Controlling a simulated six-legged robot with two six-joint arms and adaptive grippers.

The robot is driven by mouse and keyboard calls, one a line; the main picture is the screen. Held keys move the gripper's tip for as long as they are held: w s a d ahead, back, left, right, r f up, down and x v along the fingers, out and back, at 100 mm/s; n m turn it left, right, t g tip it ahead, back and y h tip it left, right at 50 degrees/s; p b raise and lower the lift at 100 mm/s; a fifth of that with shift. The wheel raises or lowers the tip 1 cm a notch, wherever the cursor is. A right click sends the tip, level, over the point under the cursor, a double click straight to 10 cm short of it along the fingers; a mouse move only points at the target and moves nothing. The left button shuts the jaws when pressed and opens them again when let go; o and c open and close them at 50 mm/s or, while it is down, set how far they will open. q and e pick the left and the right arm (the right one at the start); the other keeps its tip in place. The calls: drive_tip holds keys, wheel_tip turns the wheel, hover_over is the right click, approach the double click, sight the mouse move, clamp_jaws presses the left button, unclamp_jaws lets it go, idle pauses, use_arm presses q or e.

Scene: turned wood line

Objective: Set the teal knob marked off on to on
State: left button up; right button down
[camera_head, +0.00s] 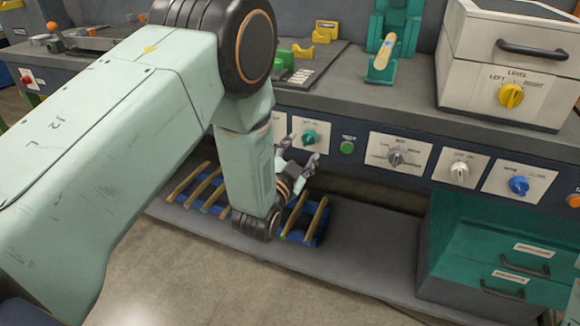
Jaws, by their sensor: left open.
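The teal knob (309,136) sits on a white label plate on the bench's front panel. The lettering on its plate is too small to read. My left arm comes in from the left and covers part of the panel. My left gripper (297,158) is open and empty, just below and slightly left of the teal knob, apart from it as far as I can tell. My right gripper is not in view.
Right of the teal knob are a green button (347,147), a grey knob (396,157), a white knob (459,171) and a blue knob (518,185). A blue rack with wooden rods (318,217) lies on the lower shelf (360,250). Green drawers (500,262) stand at right.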

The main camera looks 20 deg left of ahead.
use_arm(q)
drive_tip(key=s, duration=0.8)
drive_tip(key=shift+a, duration=0.15)
drive_tip(key=s+a+f+n+g, duration=0.2)
drive_tip(key=s+f+n+g, duration=0.3)
drive_tip(key=s+f+g, duration=0.65)
drive_tip(key=s+f+n+g+p, duration=0.1)
drive_tip(key=s+f+g, duration=0.2)
drive_tip(key=s, duration=0.9)
drive_tip(key=s+a+f+n+g+p, duration=0.1)
drive_tip(key=s+f, duration=0.4)
drive_tip(key=s, duration=0.7)
drive_tip(key=shift+s+a+f+n+g+y+p, duration=0.15)
drive_tip(key=shift+n+g+y+p, duration=0.25)
drive_tip(key=shift+g+p, duration=0.65)
